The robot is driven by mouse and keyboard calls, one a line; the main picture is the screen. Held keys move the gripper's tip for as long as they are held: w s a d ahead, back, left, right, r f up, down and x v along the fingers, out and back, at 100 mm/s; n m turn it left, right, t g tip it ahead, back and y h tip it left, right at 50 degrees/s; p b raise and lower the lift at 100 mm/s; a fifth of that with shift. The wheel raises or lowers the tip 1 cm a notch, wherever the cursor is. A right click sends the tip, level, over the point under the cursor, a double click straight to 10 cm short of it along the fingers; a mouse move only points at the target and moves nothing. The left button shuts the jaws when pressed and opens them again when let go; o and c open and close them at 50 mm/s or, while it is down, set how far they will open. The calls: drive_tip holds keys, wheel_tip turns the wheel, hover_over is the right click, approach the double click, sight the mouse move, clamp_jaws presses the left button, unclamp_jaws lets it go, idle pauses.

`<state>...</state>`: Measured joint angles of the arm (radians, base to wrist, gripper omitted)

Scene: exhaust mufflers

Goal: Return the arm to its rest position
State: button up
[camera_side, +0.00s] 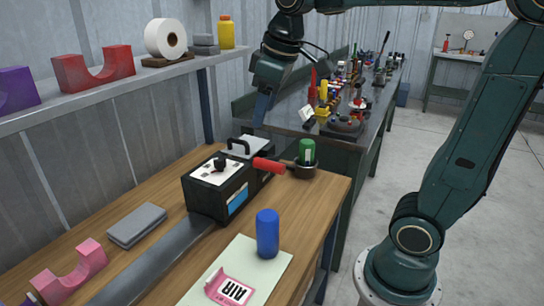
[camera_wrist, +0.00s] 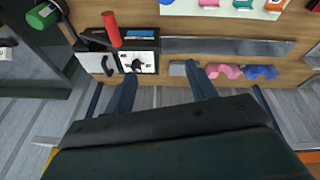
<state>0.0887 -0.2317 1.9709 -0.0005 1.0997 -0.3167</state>
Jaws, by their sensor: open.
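My gripper (camera_side: 262,108) hangs at the upper middle of the side view, above and behind the black machine on the wooden bench. In the wrist view my gripper (camera_wrist: 160,85) shows two dark fingers spread apart with nothing between them. The black machine (camera_side: 215,195) has a white top plate and a red cylinder (camera_side: 269,165) sticking out to the right. A green muffler (camera_side: 307,153) stands in a round dark holder (camera_side: 302,172). A blue muffler (camera_side: 267,235) stands upright on a pale green sheet (camera_side: 248,258).
A pink holder marked AIR (camera_side: 230,288) lies on the sheet. A grey block (camera_side: 137,225) and a pink cradle (camera_side: 70,273) sit on the bench at left. A wall shelf (camera_side: 140,80) carries a red cradle (camera_side: 93,68) and a paper roll (camera_side: 165,38). Behind stands a cluttered dark table (camera_side: 300,125).

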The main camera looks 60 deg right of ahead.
drive_tip(key=s+a+f+m+t, duration=0.1)
drive_tip(key=s+f, duration=0.2)
drive_tip(key=s, duration=0.4)
drive_tip(key=s+a+f+m+t, duration=0.1)
drive_tip(key=s+f, duration=0.2)
drive_tip(key=s, duration=0.3)
drive_tip(key=shift+s+a+f+m, duration=0.2)
drive_tip(key=shift+s+a+m, duration=0.1)
drive_tip(key=shift+s+a, duration=0.1)
